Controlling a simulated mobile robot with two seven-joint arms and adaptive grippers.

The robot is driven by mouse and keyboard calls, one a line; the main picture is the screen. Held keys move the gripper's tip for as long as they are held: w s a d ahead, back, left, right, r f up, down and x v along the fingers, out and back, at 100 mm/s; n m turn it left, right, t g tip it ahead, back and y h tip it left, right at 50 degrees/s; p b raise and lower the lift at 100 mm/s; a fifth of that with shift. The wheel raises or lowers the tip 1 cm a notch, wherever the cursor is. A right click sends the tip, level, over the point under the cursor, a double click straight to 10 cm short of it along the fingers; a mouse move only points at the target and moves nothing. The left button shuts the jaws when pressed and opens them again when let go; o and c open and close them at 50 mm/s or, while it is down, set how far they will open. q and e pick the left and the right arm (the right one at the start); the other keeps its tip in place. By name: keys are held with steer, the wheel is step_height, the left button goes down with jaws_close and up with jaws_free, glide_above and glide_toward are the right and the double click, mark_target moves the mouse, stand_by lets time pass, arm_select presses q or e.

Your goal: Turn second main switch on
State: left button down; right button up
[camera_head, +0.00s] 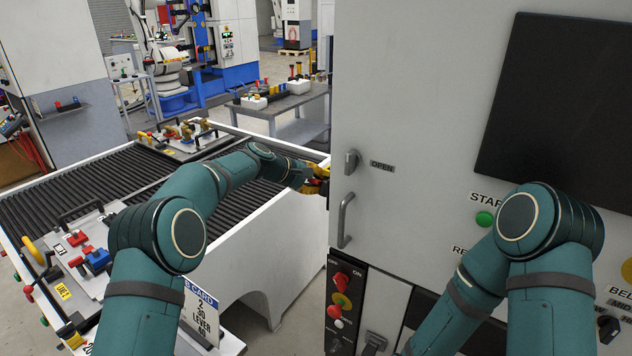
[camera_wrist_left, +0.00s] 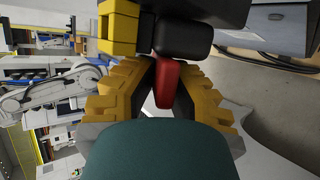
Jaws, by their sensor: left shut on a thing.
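My left gripper (camera_head: 316,181) reaches to the left side edge of the grey cabinet (camera_head: 400,110). In the left wrist view its yellow fingers (camera_wrist_left: 160,92) are closed around a red switch handle (camera_wrist_left: 167,85). The handle sticks out of a black base (camera_wrist_left: 183,38) with a yellow block (camera_wrist_left: 118,27) beside it. In the head view only a little red shows between the fingers, and the cabinet edge hides the rest of the switch. Whether the switch is on cannot be told. My right arm is at the lower right; its gripper is out of view.
A conveyor with black rollers (camera_head: 70,190) and fixture trays stands left. The cabinet front has a knob (camera_head: 351,161) marked OPEN, a handle (camera_head: 345,220) and a green button (camera_head: 485,219). Red knobs (camera_head: 343,280) sit on a black panel below. A grey table (camera_head: 285,105) stands behind.

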arm_select(q)
steer(key=c, duration=1)
jaws_free()
steer(key=shift+d, duration=0.1)
steer(key=v, duration=1.2)
